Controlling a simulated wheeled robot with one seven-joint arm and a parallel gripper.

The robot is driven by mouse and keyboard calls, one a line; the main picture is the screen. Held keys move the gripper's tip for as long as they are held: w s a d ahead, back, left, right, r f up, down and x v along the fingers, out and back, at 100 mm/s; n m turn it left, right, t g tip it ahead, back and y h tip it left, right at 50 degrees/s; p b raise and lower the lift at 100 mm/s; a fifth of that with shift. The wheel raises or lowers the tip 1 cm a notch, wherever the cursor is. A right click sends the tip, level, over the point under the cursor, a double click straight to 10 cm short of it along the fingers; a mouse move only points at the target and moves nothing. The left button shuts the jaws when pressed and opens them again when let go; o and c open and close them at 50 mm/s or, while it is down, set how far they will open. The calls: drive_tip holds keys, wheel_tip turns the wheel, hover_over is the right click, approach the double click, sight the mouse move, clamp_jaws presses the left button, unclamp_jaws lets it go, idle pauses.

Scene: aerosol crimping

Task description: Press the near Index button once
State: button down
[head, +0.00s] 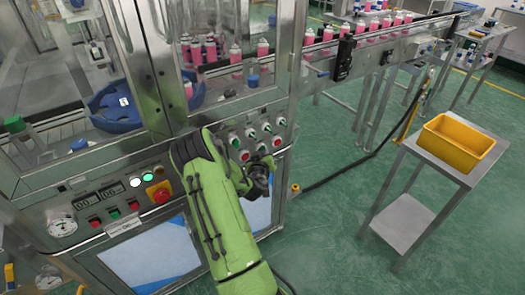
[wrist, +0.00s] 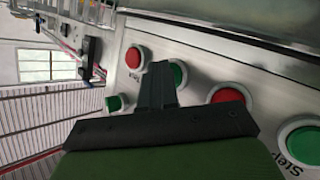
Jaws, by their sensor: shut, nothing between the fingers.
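My gripper (head: 262,167) is shut and empty, in front of the machine's right button panel. In the wrist view its fingertips (wrist: 163,68) point in among the buttons, close to a green button (wrist: 178,73) and a red button (wrist: 135,57). Another red button (wrist: 228,96) is partly behind the gripper body, and a green one (wrist: 115,103) is at its left. A green button (wrist: 302,140) at the lower right has a label that seems to read "Step". No "Index" label is legible, so I cannot tell which button is the near Index. I cannot tell whether the fingertips touch a button.
A left panel holds a yellow-backed red knob (head: 159,192) and a lit green lamp (head: 148,177). Pink cans (head: 263,48) stand behind the machine's glass. A small metal table with a yellow bin (head: 455,143) stands at the right, with open green floor between.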

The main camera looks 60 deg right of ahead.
idle(0.3)
drive_tip(key=shift+s+a+b, duration=0.35)
drive_tip(key=shift+s+b, duration=0.05)
drive_tip(key=shift+s, duration=0.3)
drive_tip(key=s, duration=0.1)
drive_tip(key=s+a+b, duration=0.1)
drive_tip(key=s, duration=0.1)
drive_tip(key=s+a, duration=0.1)
drive_tip(key=shift+s+a, duration=0.15)
drive_tip(key=shift+s, duration=0.1)
idle(0.8)
